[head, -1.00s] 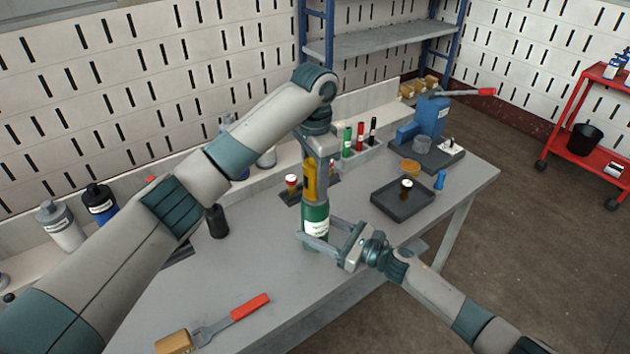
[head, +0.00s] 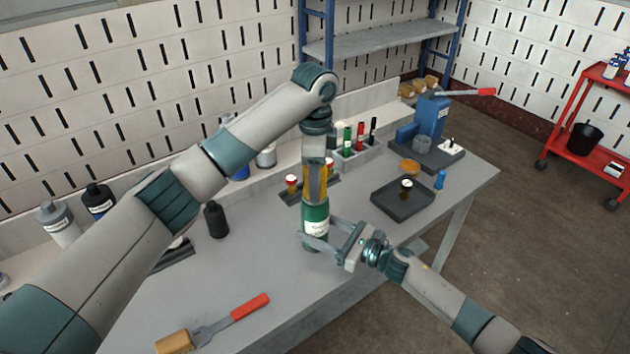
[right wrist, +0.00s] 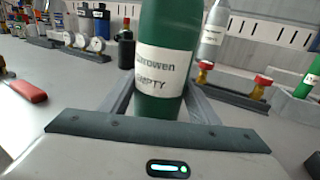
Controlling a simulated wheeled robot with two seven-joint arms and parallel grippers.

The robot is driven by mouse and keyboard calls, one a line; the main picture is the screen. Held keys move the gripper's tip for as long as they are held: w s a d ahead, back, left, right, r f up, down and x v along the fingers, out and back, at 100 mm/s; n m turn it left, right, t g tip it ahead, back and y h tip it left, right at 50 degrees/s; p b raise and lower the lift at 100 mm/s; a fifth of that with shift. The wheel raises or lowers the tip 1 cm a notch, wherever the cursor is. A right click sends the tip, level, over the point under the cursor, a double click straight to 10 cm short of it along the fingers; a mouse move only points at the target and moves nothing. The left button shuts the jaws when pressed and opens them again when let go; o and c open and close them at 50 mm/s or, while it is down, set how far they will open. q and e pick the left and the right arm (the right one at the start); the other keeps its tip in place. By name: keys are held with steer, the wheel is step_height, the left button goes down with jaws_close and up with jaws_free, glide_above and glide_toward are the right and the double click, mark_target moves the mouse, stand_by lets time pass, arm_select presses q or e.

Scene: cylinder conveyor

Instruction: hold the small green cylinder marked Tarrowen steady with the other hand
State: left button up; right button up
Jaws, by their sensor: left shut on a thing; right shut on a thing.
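The green cylinder (head: 316,216) stands upright on the grey workbench near its front edge. In the right wrist view its white label (right wrist: 163,66) shows part of the name, ending "rowen", and "EMPTY" below. My right gripper (head: 325,243) is shut around the lower part of the green cylinder, from the right. My left gripper (head: 316,185) is above it, pointing down and shut at the cylinder's top, by a yellow-orange part. The left arm hides what exactly its fingers hold.
A black bottle (head: 216,220) stands left of the cylinder. A rack with green, red and black pieces (head: 358,152) is behind.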

arm_select(q)
steer(key=o, duration=1.5)
steer(key=shift+r, duration=0.1)
step_height(320, 180, up, 12)
steer(key=shift+f, duration=0.1)
arm_select(e)
steer(key=o, duration=1.2)
steer(key=shift+o, duration=0.2)
steer(key=shift+d, duration=0.1)
steer(key=v, duration=1.2)
